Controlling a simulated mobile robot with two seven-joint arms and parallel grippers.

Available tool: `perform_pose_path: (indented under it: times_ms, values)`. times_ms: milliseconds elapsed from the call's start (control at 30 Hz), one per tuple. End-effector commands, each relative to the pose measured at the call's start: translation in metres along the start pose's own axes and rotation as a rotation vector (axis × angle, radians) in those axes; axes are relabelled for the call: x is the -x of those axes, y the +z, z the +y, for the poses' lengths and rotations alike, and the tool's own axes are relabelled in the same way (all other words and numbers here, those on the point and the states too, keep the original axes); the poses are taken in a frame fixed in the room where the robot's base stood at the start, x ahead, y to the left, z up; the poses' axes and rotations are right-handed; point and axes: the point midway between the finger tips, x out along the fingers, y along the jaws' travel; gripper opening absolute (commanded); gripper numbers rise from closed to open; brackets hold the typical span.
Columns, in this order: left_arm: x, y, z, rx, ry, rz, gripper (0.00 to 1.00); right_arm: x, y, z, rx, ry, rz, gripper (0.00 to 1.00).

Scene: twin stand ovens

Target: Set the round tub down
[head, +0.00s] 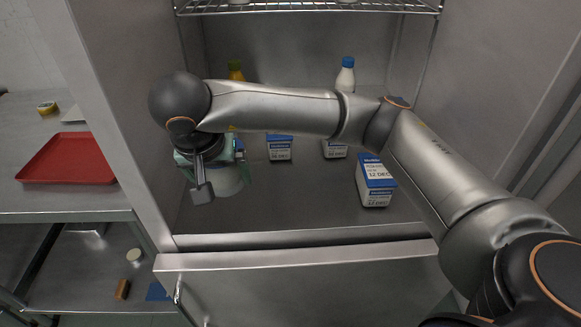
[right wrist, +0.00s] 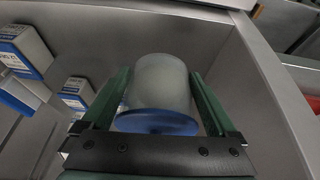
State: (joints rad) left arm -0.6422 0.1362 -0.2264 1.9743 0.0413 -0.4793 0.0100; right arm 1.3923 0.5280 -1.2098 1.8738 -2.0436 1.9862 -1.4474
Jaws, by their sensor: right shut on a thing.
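The round tub (head: 228,182), pale with a blue lid in the right wrist view (right wrist: 163,82), is between the fingers of my right gripper (head: 213,160). The right gripper is shut on the tub, with a green finger along each side. It points down inside the left part of the steel cabinet, over its floor (head: 300,205). In the head view the gripper and wrist hide the top of the tub. I cannot tell whether its base touches the cabinet floor. My left gripper is not in view.
A blue-topped labelled carton (head: 376,182) stands to the right; smaller ones (head: 279,149) stand behind. A white bottle (head: 345,76) and a yellow-topped bottle (head: 235,71) are at the back. A wire shelf (head: 300,6) is above. The left wall is close to the tub.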

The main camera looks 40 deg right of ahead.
Motion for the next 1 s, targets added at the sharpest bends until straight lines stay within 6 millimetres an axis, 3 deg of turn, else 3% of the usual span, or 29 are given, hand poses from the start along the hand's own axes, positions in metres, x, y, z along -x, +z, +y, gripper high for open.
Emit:
perform_pose_path:
  times_ms: [100, 233, 533, 700, 1000]
  values:
    - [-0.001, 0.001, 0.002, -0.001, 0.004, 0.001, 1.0, 0.003, -0.003, 0.002, -0.012, 0.007, 0.003, 0.39]
    - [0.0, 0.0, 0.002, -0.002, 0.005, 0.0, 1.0, -0.008, -0.01, 0.019, -0.017, 0.01, 0.002, 0.39]
    - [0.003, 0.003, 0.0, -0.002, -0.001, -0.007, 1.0, -0.053, -0.031, 0.079, -0.017, 0.012, 0.002, 0.39]
    - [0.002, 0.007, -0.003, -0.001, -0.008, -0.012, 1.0, -0.088, -0.03, 0.098, -0.013, 0.011, 0.001, 0.39]
    - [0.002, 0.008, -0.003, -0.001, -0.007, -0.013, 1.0, -0.116, -0.03, 0.114, -0.013, 0.009, 0.003, 0.39]
